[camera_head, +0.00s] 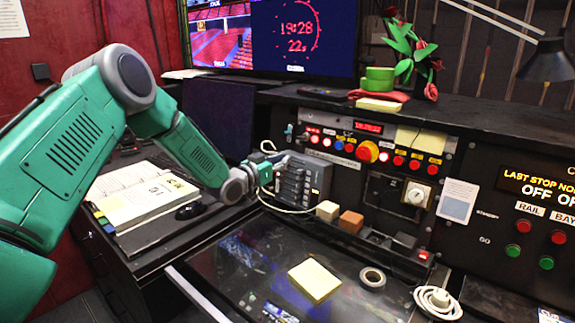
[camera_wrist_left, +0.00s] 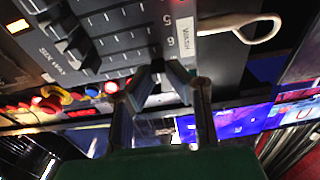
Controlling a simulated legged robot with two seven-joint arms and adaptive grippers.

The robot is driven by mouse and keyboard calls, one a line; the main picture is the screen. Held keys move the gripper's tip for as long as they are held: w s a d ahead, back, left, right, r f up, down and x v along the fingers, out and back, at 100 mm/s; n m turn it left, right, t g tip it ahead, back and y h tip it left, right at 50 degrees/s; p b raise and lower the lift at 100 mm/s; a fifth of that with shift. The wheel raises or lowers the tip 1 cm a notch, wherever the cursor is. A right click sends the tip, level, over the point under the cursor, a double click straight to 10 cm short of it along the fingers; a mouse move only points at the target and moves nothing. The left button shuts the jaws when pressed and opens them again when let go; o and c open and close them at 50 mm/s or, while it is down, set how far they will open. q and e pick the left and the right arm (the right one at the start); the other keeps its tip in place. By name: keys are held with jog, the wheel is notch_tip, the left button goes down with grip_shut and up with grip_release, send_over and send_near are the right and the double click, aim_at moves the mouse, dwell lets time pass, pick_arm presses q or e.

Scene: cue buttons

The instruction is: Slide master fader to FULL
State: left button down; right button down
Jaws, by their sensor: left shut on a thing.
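The fader box (camera_head: 318,177), a grey console with rows of dark fader caps, stands at the back of the desk, left of the button panel. My left gripper (camera_head: 274,168) reaches its upper left side from the left. In the left wrist view the box (camera_wrist_left: 215,55) fills the upper part, with dark caps (camera_wrist_left: 88,58) and a white label reading WASH. The fingertips (camera_wrist_left: 160,76) there are at the box's edge, shut on what seems a fader cap, mostly hidden between them. I cannot read a master label. My right gripper is not in view.
A button panel (camera_head: 367,152) with a red-and-yellow knob stands right of the box. A cream block (camera_head: 327,211) and an orange block (camera_head: 351,221) sit in front. A white cable loops below my gripper. An open book (camera_head: 140,200) lies left.

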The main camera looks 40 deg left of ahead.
pick_arm(q)
jog(key=shift+s+a+f, duration=0.1)
jog(key=shift+f, duration=0.05)
jog(key=c, duration=1.6)
grip_release()
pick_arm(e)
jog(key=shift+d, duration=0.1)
pick_arm(q)
jog(key=shift+o, duration=0.2)
jog(key=shift+a, duration=0.2)
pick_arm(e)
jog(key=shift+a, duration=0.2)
pick_arm(q)
jog(key=shift+a, duration=0.1)
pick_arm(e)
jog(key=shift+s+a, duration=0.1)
pick_arm(q)
jog(key=s+a, duration=0.1)
jog(key=s, duration=1.1)
jog(key=shift+f, duration=0.15)
jog(key=shift+w+d, duration=0.1)
